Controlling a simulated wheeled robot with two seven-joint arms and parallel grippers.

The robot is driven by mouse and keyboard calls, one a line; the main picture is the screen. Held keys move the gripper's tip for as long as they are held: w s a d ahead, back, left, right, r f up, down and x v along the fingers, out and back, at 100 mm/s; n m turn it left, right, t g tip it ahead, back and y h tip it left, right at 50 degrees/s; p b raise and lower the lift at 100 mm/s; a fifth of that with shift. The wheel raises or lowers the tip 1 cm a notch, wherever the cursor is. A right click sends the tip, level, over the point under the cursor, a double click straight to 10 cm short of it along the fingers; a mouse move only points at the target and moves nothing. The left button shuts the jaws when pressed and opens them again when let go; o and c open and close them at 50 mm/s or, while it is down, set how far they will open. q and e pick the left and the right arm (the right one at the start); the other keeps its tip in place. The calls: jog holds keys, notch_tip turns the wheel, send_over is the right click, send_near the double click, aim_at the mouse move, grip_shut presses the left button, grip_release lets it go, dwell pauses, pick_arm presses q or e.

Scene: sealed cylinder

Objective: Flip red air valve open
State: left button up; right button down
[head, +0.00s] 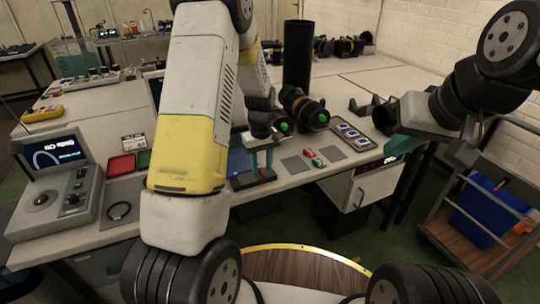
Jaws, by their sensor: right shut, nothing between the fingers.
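Small red and green pieces (313,158) lie on the table's front part; the red one may be the red air valve, but it is too small to tell. Black cylinders with green ends (305,112) lie behind them. My left arm, white and yellow, crosses the middle of the view and hides part of the table. My right gripper (368,106) is shut and empty, at the table's right side, beyond the tray.
A grey tray with blue-marked squares (352,137) lies right of the pieces. A tall black tube (297,55) stands behind. A console with a screen (58,175) and red tray (122,165) are at left. A cart with a blue bin (490,212) stands at right.

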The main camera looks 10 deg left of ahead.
aim_at(262, 172)
pick_arm(q)
notch_tip(262, 172, up, 7)
jog(key=shift+f, duration=0.15)
